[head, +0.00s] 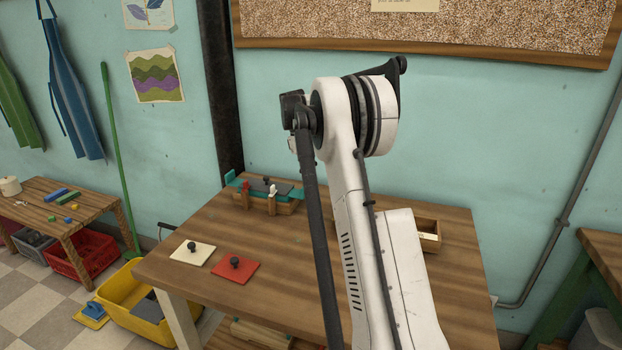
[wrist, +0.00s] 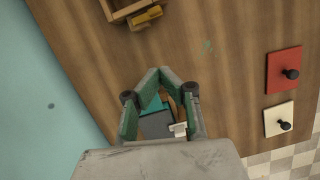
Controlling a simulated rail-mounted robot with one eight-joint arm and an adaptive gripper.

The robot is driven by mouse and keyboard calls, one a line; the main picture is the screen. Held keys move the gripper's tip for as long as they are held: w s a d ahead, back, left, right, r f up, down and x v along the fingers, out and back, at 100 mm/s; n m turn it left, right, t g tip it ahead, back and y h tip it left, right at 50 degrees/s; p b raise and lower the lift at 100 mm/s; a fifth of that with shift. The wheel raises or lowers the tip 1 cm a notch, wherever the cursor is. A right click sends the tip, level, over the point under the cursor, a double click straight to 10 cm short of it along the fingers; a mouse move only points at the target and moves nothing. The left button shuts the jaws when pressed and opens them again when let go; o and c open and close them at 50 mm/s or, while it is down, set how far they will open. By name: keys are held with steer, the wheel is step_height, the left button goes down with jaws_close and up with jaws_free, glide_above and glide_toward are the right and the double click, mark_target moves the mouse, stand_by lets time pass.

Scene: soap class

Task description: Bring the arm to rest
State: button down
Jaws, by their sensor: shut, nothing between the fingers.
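My arm rises in front of the table in the head view and bends at a joint high above it; my gripper cannot be made out there. In the wrist view my gripper (wrist: 158,75) points down over the table, its two green-grey fingers drawn together at the tips, with nothing held. Below it, seen between the fingers, is a grey and teal piece (wrist: 155,123) with a white part. In the head view a wooden holder with a teal and grey top (head: 265,190) stands at the table's back left, apart from the arm.
The wooden table (head: 220,235) bears a cream plate (head: 192,252) and a red plate (head: 235,269), both with dark knobs. A small wooden tray (head: 428,235) is partly hidden behind my arm. The teal wall (head: 480,130) is close behind. The table's middle is mostly clear.

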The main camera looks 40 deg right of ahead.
stand_by(0.3)
steer(key=s+a+r+m+t, duration=0.15)
steer(key=s+a+r, duration=0.25)
steer(key=a, duration=0.4)
steer(key=s+a+r+t, duration=0.25)
steer(key=a+r, duration=0.25)
steer(key=a, duration=0.3)
steer(key=s+a+r+t, duration=0.1)
steer(key=s+a+r, duration=0.3)
steer(key=a, duration=0.3)
steer(key=s+a+f+m+t, duration=0.1)
steer(key=s+a+f, duration=0.3)
steer(key=s+a, duration=0.5)
steer(key=s+a+f+m+t+y, duration=0.1)
steer(key=s+a+f+t, duration=0.2)
steer(key=s+a, duration=0.6)
steer(key=s, duration=0.4)
steer(key=shift+s+f+t, duration=0.3)
steer(key=shift+f+t, duration=0.1)
steer(key=shift+m, duration=0.25)
